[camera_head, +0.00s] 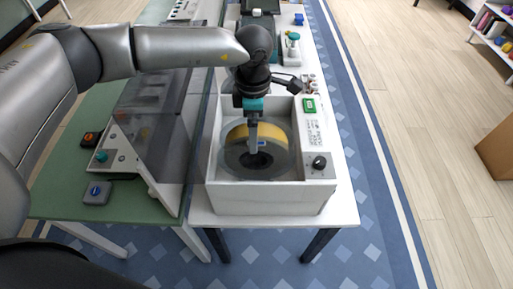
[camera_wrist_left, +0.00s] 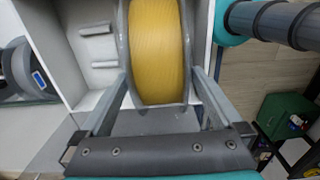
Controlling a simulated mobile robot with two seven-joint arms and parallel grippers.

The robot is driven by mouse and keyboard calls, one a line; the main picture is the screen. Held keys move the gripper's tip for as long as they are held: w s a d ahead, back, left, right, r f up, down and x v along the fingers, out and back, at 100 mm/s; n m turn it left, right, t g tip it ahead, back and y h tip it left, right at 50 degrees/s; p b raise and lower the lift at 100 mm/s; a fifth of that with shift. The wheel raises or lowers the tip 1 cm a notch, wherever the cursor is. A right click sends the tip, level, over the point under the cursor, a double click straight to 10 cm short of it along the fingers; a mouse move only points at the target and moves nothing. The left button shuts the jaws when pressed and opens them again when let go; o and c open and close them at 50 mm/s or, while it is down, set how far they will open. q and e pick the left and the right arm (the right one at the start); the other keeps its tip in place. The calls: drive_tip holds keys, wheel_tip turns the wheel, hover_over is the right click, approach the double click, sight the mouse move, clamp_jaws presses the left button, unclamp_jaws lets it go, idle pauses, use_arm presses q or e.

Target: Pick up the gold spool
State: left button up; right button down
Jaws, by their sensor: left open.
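My left gripper (camera_head: 257,146) reaches down into the box from above, in front of the spool. In the left wrist view the gold winding of the spool (camera_wrist_left: 157,45) runs between the two fingers of my open left gripper (camera_wrist_left: 160,78). The fingers lie on either side of the spool's near part; whether they touch the flanges I cannot tell. My right gripper is in neither view.
The box's panel has a green display (camera_head: 309,105) and a black knob (camera_head: 319,162). A dark-covered machine (camera_head: 155,125) stands close on the left, on a green table (camera_head: 55,190). Several small items stand behind the box. The floor on the right is mostly clear.

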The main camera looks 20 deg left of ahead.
use_arm(q)
drive_tip(key=shift+w+d+f+p, duration=0.1)
drive_tip(key=shift+d+f+p, duration=0.1)
drive_tip(key=shift+f, duration=1.35)
drive_tip(key=shift+w+d+f+p, duration=0.1)
drive_tip(key=shift+f+p, duration=0.1)
drive_tip(key=shift+f, duration=1.35)
clamp_jaws()
drive_tip(key=shift+w+r, duration=0.1)
drive_tip(key=shift+r, duration=0.05)
